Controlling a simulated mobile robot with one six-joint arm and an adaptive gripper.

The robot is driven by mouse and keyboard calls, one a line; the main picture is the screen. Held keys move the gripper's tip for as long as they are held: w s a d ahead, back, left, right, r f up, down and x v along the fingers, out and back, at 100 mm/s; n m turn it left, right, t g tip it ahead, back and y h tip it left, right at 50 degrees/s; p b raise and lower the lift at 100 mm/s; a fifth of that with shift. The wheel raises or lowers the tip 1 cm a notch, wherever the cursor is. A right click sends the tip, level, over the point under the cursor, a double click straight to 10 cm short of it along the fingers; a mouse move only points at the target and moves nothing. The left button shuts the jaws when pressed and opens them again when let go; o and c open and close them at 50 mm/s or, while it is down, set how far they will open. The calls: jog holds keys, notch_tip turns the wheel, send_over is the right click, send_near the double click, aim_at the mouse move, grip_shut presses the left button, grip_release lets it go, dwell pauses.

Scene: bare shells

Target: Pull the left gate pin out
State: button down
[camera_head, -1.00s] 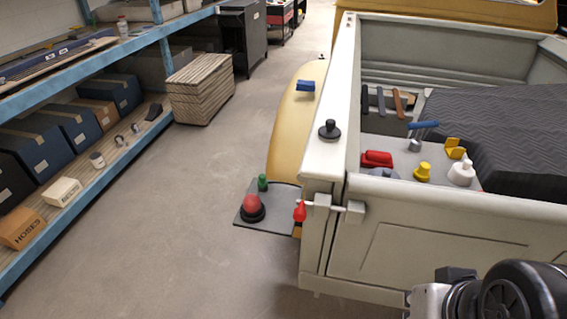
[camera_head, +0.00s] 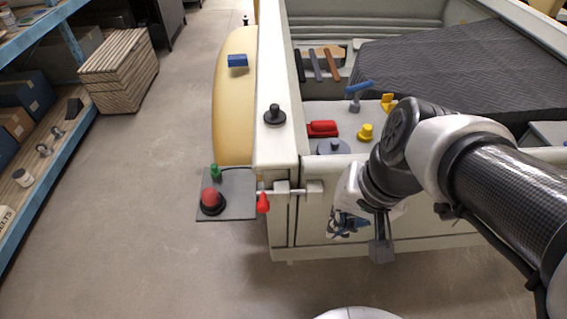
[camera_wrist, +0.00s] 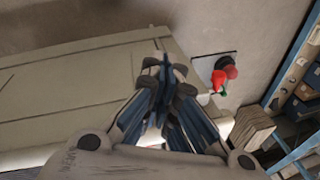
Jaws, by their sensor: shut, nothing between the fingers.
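The left gate pin (camera_head: 268,192) is a thin metal rod lying level through two pale brackets at the left corner of the tailgate (camera_head: 430,220). A red tapered tag (camera_head: 263,203) hangs at its left end; the tag also shows in the wrist view (camera_wrist: 218,80). My gripper (camera_head: 338,226) is in front of the tailgate, to the right of and below the pin, apart from it. In the wrist view, my gripper (camera_wrist: 162,72) has its blue-grey fingers together and empty, with the red tag to their right. The rod itself is not clear there.
A grey side plate (camera_head: 240,190) left of the pin carries a red knob (camera_head: 211,198) and a green knob (camera_head: 215,171). A black knob (camera_head: 275,115) stands on the truck's side rail. A blue shelf (camera_head: 62,150) is far left, with clear floor between.

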jog(key=w+d+f+m+g+y+p, duration=0.1)
jog(key=w+m+y+p, duration=0.5)
jog(key=m+p, duration=0.8)
jog(key=w+d+p, duration=0.1)
jog(key=w+p, duration=0.1)
jog(key=w, duration=0.1)
jog(key=shift+w+f+m, duration=0.15)
jog(key=shift+w+m, duration=0.25)
jog(key=b, duration=0.2)
send_near(286, 204)
notch_tip(286, 204, down, 4)
jog(key=s+a, duration=0.2)
jog(key=a, duration=0.4)
jog(key=shift+w+f, duration=0.1)
jog(key=shift+w, duration=0.15)
jog(key=shift+w+a, duration=0.1)
jog(key=shift+a, duration=0.1)
